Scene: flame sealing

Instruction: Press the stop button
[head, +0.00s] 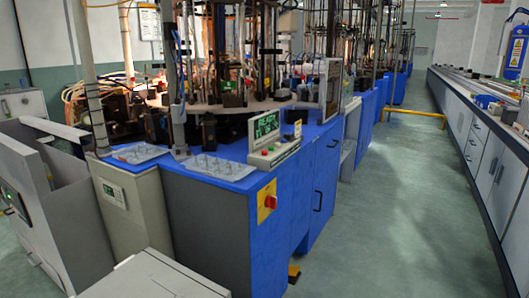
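A red button (269,202) sits on a yellow plate (263,213) on the front of the blue machine cabinet (225,215). It looks like an emergency stop. Above it, on the blue top, stands a grey control box (276,155) with small coloured buttons, one of them red (264,152). The box carries a screen (265,127) with green text that seems to read READY. Which of the red buttons the task calls the stop button cannot be told from this view. Neither of my grippers is in view.
Clear trays (217,167) lie on the blue top, left of the control box. A grey cabinet with a small display (114,193) and a pale box (150,278) stand at the left front. Open floor (385,220) runs to the right, up to a long workbench (480,135).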

